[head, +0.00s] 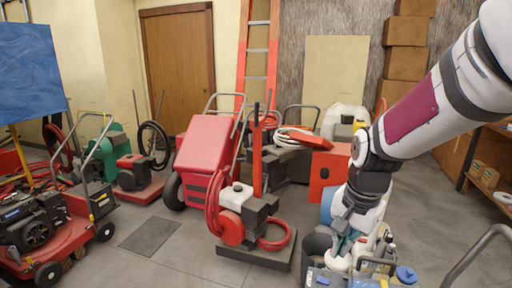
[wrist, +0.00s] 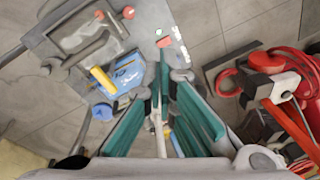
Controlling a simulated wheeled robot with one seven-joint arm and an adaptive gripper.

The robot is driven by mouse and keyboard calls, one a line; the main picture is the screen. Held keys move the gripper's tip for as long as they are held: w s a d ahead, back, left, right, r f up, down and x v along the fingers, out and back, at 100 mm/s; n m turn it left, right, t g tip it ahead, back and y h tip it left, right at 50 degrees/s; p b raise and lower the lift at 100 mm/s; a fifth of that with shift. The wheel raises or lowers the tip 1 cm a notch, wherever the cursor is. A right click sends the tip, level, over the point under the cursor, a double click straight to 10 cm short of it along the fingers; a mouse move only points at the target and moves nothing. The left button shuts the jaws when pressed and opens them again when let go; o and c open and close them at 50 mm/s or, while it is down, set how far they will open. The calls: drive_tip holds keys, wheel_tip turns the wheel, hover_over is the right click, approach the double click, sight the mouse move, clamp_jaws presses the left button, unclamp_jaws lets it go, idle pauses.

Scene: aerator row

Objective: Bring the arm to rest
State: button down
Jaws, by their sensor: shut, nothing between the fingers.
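My arm (head: 425,112) comes in from the upper right of the head view and bends down at its elbow. My gripper (head: 343,246) hangs low at the lower right, close to bottles and a white container, which partly hide it. In the wrist view my gripper (wrist: 162,82) shows its green-sided fingers brought together, with nothing held between them. I cannot tell whether the fingers touch anything below.
A grey cart top (wrist: 95,28) with a blue container (wrist: 124,72) lies below my gripper. A red machine with a coiled hose (head: 232,215) stands left of my arm. Wooden shelving (head: 490,160) is at the right. Open floor (head: 105,255) shows at left.

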drive_tip(key=s+r+n+t+p, duration=0.1)
drive_tip(key=s+r+n, duration=0.3)
drive_tip(key=s, duration=0.7)
drive_tip(key=s+r+n+t+p, duration=0.1)
drive_tip(key=s+r+n, duration=0.4)
drive_tip(key=s, duration=0.6)
drive_tip(key=shift+d+r+h, duration=0.3)
drive_tip(key=shift+d+r, duration=0.1)
drive_tip(key=shift+r, duration=0.65)
